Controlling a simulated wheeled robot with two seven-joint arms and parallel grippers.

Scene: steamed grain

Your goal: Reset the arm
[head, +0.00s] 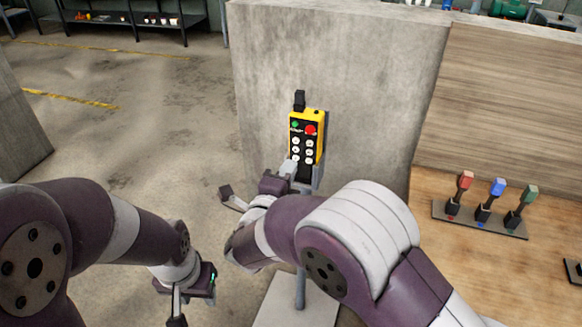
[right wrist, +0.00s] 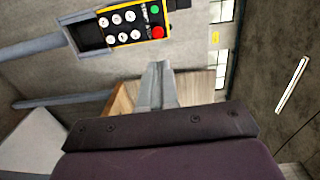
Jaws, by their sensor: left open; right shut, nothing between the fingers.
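My right gripper (head: 289,168) is shut and empty, in front of the lower part of a yellow and black control box (head: 308,130). The box has a green button, a red button and several white buttons, and stands upright on a stand. In the right wrist view the shut fingers (right wrist: 156,85) point toward the grey wall, and the control box (right wrist: 125,25) is above and left of them, apart in the picture. Whether the fingers touch the box in the head view I cannot tell. My left gripper (head: 190,298) is open and empty, low over the floor at the bottom.
A concrete block (head: 340,50) stands behind the control box. To the right, a wooden table (head: 450,230) carries a dark plate (head: 480,222) with red, blue and green levers. The stand's pale base (head: 290,305) is at the bottom. Open floor (head: 150,120) lies to the left.

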